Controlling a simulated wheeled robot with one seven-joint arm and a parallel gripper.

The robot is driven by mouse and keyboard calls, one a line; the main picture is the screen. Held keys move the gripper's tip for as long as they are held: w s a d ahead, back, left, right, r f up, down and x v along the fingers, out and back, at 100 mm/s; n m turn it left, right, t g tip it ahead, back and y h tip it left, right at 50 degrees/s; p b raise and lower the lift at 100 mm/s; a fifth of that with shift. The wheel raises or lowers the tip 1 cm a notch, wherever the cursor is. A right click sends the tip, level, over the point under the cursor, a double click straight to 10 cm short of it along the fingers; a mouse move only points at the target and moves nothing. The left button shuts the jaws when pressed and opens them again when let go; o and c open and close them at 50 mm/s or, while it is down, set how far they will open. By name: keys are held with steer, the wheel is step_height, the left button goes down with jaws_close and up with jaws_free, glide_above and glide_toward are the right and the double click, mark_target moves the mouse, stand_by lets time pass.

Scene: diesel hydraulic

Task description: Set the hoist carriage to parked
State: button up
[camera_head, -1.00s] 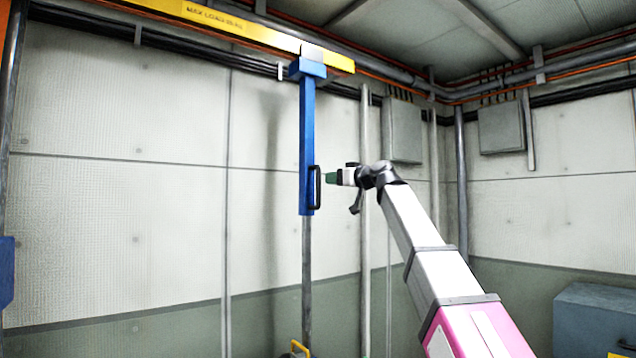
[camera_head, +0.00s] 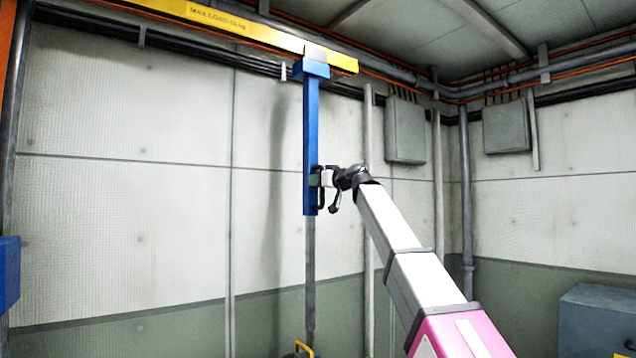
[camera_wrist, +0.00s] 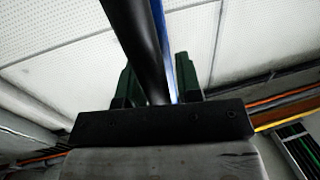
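The hoist carriage is a blue head (camera_head: 311,68) with a long blue column (camera_head: 311,130) hanging from the yellow overhead beam (camera_head: 250,28), near the beam's right end. A black bar handle (camera_head: 320,200) is on the column's lower right side. My gripper (camera_head: 316,180) is at the handle in the head view. In the wrist view its two green fingers (camera_wrist: 156,80) stand apart on either side of the black handle (camera_wrist: 137,40), with the blue column (camera_wrist: 162,45) just behind. A gap shows between the handle and the right finger; contact on the left is unclear.
A small white pointer (camera_head: 283,72) is on the beam left of the carriage. Grey pipes (camera_head: 370,230) run down the wall to the right. Wall boxes (camera_head: 405,130) and a grey cabinet (camera_head: 597,318) are farther right. The wall left of the column is clear.

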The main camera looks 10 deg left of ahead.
jaws_close()
steer(key=w+d, duration=0.6)
steer(key=w, duration=0.1)
steer(key=shift+w, duration=0.1)
steer(key=shift+o, duration=1.7)
jaws_free()
steer(key=shift+d, duration=0.15)
steer(key=v, duration=1)
steer(key=shift+s+d, duration=0.2)
steer(key=shift+d, duration=0.1)
